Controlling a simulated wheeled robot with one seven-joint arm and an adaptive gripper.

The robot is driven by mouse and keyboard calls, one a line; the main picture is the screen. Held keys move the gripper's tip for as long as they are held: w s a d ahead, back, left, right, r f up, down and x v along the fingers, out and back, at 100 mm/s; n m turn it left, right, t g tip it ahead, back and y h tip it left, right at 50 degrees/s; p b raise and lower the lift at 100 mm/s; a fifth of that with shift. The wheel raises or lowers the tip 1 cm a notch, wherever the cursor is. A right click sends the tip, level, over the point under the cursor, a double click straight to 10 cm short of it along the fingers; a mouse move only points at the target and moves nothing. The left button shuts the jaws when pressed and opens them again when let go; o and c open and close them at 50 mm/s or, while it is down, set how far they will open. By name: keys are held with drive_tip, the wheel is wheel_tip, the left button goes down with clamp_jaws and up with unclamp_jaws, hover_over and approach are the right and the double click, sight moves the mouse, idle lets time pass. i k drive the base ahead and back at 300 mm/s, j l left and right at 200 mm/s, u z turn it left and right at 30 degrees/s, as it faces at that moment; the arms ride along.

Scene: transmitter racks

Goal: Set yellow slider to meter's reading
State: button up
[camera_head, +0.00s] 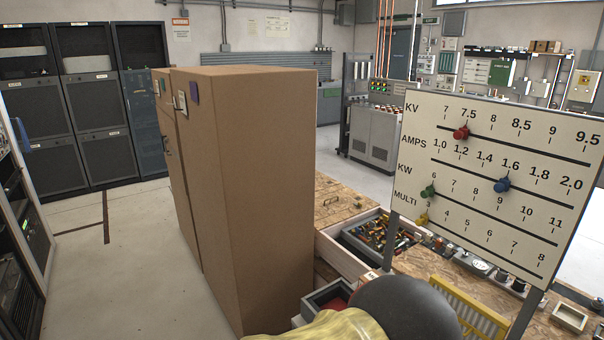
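A white scale board (480,262) stands upright at the right on grey posts. It carries rows marked KV, AMPS, KW and MULTI, each with a black slot. The yellow slider (422,218) sits at the left end of the bottom MULTI row, by the 3. The red slider (461,132) is near 7.5, the blue slider (502,184) near 1.6, and the green slider (428,190) near 6. A small round dial (481,266) shows behind the board; I cannot read it. My gripper's fingers do not show.
A tall brown cabinet (255,190) stands left of centre. A wooden bench with a tray of small parts (378,238) lies behind the board. A yellow slotted rack (470,310) is below it. Dark equipment racks (90,110) line the back left; the left floor is clear.

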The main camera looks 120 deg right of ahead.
sight(424, 218)
drive_tip(key=z, duration=5.45)
